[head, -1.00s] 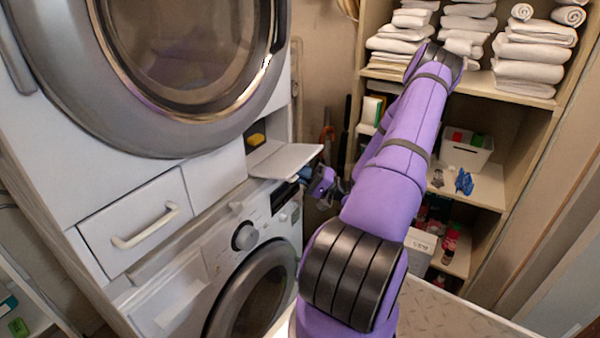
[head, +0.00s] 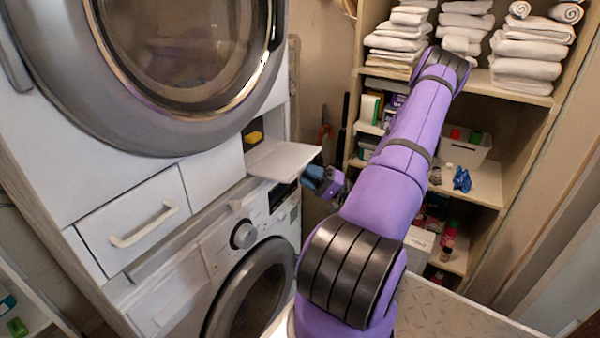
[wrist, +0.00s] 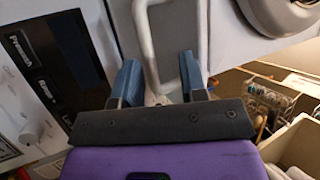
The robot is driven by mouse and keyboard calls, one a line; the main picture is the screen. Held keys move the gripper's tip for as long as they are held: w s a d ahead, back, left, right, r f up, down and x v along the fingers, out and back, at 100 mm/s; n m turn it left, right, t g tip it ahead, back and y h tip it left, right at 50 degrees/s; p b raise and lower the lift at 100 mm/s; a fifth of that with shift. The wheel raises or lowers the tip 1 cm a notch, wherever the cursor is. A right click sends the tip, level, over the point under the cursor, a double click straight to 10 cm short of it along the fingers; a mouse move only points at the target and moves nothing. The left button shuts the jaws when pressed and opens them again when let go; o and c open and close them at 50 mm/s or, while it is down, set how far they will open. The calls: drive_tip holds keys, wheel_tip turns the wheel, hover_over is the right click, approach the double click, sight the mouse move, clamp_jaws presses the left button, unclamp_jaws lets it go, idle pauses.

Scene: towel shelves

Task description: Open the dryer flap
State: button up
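The dryer flap (head: 284,160) is a white panel below the big dryer door, folded down and sticking out about level. Behind it is an open compartment (head: 254,153) with a yellow item inside. My gripper (head: 313,176) is at the flap's outer right edge, slightly below it. In the wrist view, my gripper's two blue fingers (wrist: 158,82) stand apart. A white bar handle (wrist: 150,48) on the flap's face shows ahead, one leg lying between the fingers in the picture. I cannot tell whether the fingers touch it.
The dryer door (head: 185,45) overhangs above. Below are a closed drawer (head: 140,225) with a white handle and a washer (head: 250,290) with a knob. Shelves (head: 490,185) with towels and a bin (head: 463,152) stand on the right, close behind my arm.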

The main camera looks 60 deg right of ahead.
drive_tip(key=v, duration=0.7)
